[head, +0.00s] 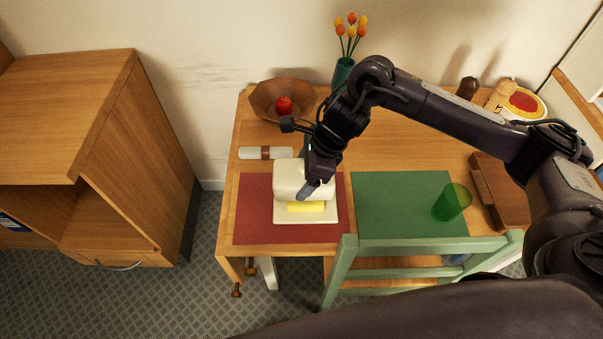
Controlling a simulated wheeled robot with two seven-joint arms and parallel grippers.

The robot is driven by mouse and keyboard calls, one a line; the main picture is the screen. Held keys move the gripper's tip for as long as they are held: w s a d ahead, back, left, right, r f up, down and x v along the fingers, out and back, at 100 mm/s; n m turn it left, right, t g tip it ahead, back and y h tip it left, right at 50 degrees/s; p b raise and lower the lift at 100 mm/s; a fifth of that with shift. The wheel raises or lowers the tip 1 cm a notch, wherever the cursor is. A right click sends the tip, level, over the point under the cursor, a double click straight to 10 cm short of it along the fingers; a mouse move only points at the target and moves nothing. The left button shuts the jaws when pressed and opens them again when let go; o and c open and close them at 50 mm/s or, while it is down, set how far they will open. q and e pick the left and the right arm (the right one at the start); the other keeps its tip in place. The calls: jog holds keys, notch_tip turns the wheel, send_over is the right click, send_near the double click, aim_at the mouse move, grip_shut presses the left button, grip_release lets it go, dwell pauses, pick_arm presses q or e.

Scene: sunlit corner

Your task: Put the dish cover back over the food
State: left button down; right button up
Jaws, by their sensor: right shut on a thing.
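The dish cover (288,182) is a cream-white box-shaped lid. My right gripper (308,190) is shut on it and partly hides it from above. The food, a yellow block like butter (306,207), sits on a square white dish (306,219). The cover is over the back part of the dish in the picture, and the front of the yellow block shows below its edge. I cannot tell whether the cover touches the dish. The dish stands on a red placemat (254,222). My left gripper is not in view.
A wooden bowl (262,100) with a red apple (284,105), a bottle-like roll (252,153) and a vase of tulips (343,72) stand behind. A green glass (452,202) stands on a green placemat (388,215). A green chair (430,243) is at the front edge.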

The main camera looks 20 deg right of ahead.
jog(key=shift+d+f, duration=0.45)
jog(key=shift+f, duration=0.15)
jog(key=shift+f+b, duration=0.3)
jog(key=shift+b, duration=0.15)
notch_tip(320, 180, down, 6)
jog(key=b, duration=0.3)
jog(key=shift+a+r, duration=0.1)
jog(key=shift+r, duration=0.05)
jog(key=shift+w+f+b, duration=0.1)
jog(key=shift+f+b, duration=0.25)
jog(key=shift+b, duration=0.3)
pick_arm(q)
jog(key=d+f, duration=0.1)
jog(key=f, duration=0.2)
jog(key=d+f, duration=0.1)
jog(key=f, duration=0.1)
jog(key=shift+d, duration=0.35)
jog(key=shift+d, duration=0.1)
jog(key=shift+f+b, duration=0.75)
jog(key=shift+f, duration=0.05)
pick_arm(e)
jog(key=shift+f, duration=0.15)
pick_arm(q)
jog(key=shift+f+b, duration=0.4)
pick_arm(e)
jog(key=shift+f, duration=0.3)
jog(key=o, duration=1.1)
